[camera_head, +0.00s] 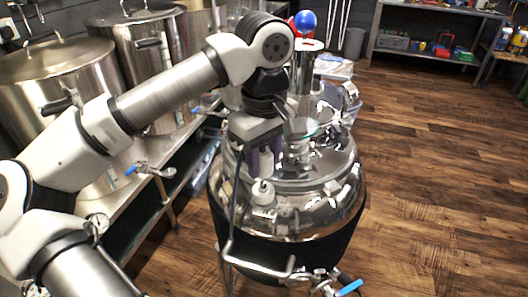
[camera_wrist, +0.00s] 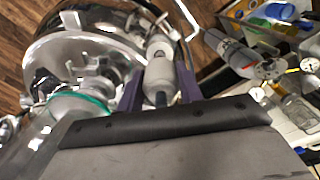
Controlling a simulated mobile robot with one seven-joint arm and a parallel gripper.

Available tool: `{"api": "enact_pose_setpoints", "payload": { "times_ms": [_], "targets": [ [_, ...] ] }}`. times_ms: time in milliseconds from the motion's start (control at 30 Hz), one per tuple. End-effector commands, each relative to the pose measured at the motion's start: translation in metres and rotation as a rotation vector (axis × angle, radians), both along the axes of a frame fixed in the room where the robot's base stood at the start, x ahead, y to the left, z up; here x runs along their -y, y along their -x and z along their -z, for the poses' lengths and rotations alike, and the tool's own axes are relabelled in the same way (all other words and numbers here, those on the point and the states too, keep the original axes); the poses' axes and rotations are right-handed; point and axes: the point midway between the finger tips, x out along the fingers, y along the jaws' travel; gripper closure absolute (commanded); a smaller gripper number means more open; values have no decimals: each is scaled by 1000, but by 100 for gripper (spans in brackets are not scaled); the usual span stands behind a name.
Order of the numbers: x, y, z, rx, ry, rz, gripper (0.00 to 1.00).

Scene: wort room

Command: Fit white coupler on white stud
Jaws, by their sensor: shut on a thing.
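My gripper (camera_head: 265,165) points down over the shiny kettle lid, its purple fingers shut on the white coupler (camera_head: 266,161). The wrist view shows the coupler (camera_wrist: 160,78) as a pale cylinder between the two fingers (camera_wrist: 160,92). The white stud (camera_head: 263,192) stands on the lid just below the coupler. In the wrist view the stud (camera_wrist: 160,46) shows just beyond the coupler's far end, nearly in line with it. I cannot tell whether the two touch. The coupler's inside is hidden.
The steel kettle (camera_head: 335,205) has a tall fitting and clamps behind my gripper. Several large pots (camera_head: 60,75) stand on a bench at the left. The wooden floor (camera_head: 440,170) at the right is clear.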

Motion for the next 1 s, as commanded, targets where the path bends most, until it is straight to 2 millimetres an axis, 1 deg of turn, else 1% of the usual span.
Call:
{"api": "enact_pose_setpoints", "payload": {
  "times_ms": [33,100,200,333,467,1000],
  "targets": [
    [0,0,9,-1,1,0,87],
    [0,0,17,0,1,0,87],
    [0,0,27,0,1,0,87],
    [0,0,36,0,1,0,87],
    [0,0,38,1,1,0,87],
    [0,0,37,1,1,0,87]
  ]
}}
